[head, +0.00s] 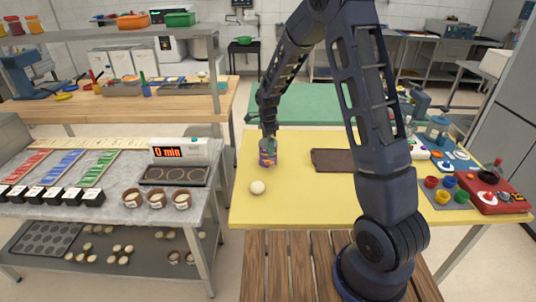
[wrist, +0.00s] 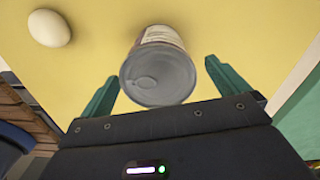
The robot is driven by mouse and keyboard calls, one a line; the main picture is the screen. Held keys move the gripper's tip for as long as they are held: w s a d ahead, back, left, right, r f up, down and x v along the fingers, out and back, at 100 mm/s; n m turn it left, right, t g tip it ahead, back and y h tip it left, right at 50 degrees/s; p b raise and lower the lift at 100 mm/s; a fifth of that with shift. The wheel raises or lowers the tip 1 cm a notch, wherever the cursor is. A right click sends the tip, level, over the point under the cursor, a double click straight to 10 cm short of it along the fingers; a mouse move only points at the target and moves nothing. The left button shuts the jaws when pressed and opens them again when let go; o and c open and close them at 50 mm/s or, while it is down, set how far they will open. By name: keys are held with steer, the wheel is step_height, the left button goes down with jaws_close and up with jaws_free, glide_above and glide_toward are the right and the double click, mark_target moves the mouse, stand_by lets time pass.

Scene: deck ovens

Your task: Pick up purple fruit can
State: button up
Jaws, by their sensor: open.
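The purple fruit can (head: 268,159) stands upright on the yellow table (head: 300,205), near its left side. In the wrist view the grey lid of the can (wrist: 158,80) with its pull tab shows, with part of a pale and purple label behind it. My gripper (wrist: 159,78) is open, with one green finger on each side of the can. The fingers look apart from the can. In the head view my gripper (head: 268,142) is right at the can's top, and its fingers are hard to make out.
A white egg-like object (head: 257,187) lies just in front of the can; it also shows in the wrist view (wrist: 49,28). A dark brown tray (head: 333,160) lies to the right. Coloured cups (head: 440,188) and a red board (head: 492,192) are at the far right. Free yellow surface lies between.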

steer(key=shift+s+f, duration=0.1)
steer(key=shift+f, duration=2.65)
steer(key=c, duration=1.5)
steer(key=shift+r, duration=0.15)
